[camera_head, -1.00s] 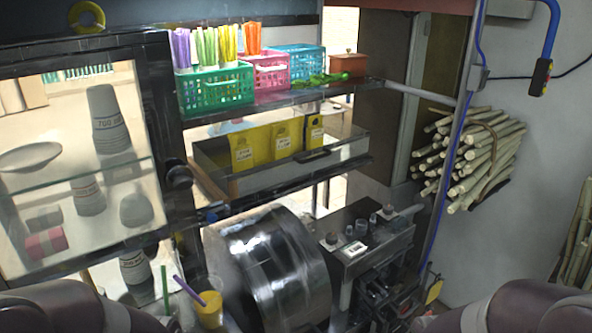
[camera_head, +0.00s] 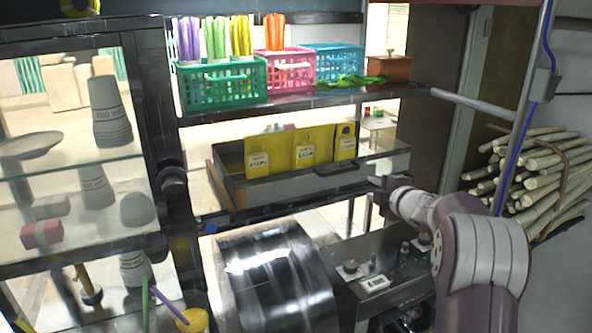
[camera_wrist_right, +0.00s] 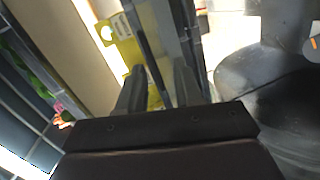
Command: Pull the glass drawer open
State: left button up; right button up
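The glass drawer (camera_head: 280,192) is a long clear-fronted tray under the upper shelf, holding yellow packets (camera_head: 305,150). A dark handle (camera_head: 340,168) shows on its upper front edge. My right gripper (camera_head: 378,188) is in front of the drawer's right part, a little below and right of the handle. In the right wrist view my right gripper (camera_wrist_right: 160,78) has its two fingers apart, with a yellow packet (camera_wrist_right: 128,50) and a dark edge beyond them. I cannot tell whether the fingers touch the drawer. My left gripper is not in view.
A shelf above carries green (camera_head: 225,88), pink (camera_head: 287,72) and blue baskets. A glass cabinet (camera_head: 85,165) with cups stands at left. A metal drum (camera_head: 275,280) and press controls (camera_head: 370,275) lie below the drawer. Cane bundles (camera_head: 540,180) hang at right.

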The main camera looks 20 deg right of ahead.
aim_at(338, 172)
jog(key=w+a+r+n+y+p, duration=0.1)
jog(key=a+r+n+y, duration=0.1)
jog(key=a+n, duration=0.15)
jog(key=shift+m, duration=0.45)
jog(key=p+x, duration=0.1)
jog(key=x, duration=0.2)
jog(key=p+x, duration=0.1)
jog(key=x, duration=0.3)
jog(key=p+x, duration=0.2)
jog(key=x, duration=0.1)
jog(key=shift+w+d+r, duration=0.1)
jog(key=shift+w+d, duration=0.1)
jog(key=shift+d, duration=0.05)
jog(key=shift+w+a, duration=0.25)
jog(key=shift+a, duration=0.1)
jog(key=shift+w+d+f, duration=0.15)
jog(key=shift+w+f, duration=0.05)
jog(key=shift+w, duration=0.05)
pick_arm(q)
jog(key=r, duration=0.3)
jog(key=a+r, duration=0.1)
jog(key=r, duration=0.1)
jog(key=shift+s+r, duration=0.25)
pick_arm(e)
grip_shut()
